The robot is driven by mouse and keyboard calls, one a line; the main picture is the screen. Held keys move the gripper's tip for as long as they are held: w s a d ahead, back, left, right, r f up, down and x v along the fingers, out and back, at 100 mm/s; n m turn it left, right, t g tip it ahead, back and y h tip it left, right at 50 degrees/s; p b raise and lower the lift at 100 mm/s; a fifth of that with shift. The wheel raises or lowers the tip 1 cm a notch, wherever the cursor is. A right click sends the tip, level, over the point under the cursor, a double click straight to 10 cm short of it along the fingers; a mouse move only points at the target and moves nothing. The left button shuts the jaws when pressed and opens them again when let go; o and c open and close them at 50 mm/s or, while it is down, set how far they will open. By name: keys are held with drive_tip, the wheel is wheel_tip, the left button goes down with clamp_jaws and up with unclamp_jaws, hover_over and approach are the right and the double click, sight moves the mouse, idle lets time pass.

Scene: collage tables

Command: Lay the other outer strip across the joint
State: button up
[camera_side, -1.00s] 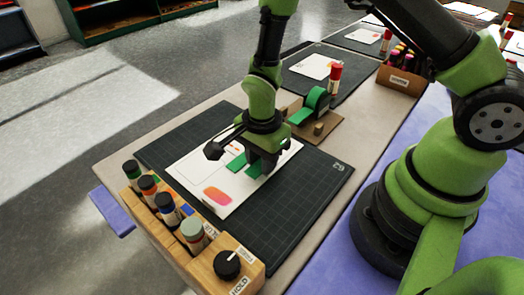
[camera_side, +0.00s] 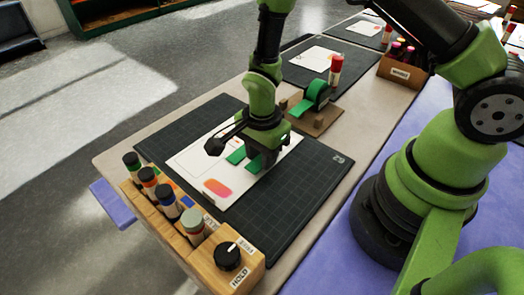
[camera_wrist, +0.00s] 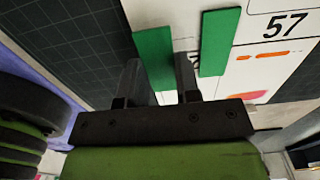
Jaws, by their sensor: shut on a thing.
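A white card (camera_side: 190,160) lies on the dark cutting mat (camera_side: 305,180); it also shows in the wrist view, with a printed 57 (camera_wrist: 284,52). My gripper (camera_side: 258,163) is low over the card. In the wrist view its two fingers (camera_wrist: 158,85) are shut on a green strip (camera_wrist: 154,55), which is at or very near the card's surface. Another green strip (camera_wrist: 217,42) lies on the card just right of the fingers; it also shows in the side view (camera_side: 236,157). The joint is mostly hidden by my gripper and the strips.
A wooden rack (camera_side: 212,262) with several bottles and a dial (camera_side: 228,257) lines the near left edge. A green tape roll (camera_side: 316,96) on a brown board and a red-capped tube (camera_side: 336,70) stand behind my gripper. The mat's right side is clear.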

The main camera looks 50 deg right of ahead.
drive_tip(key=shift+f, duration=0.15)
drive_tip(key=shift+f, duration=0.3)
idle(0.3)
idle(0.5)
drive_tip(key=o, duration=0.8)
drive_tip(key=shift+c, duration=0.2)
drive_tip(key=shift+r, duration=0.15)
drive_tip(key=shift+r, duration=3.4)
drive_tip(key=shift+r, duration=0.1)
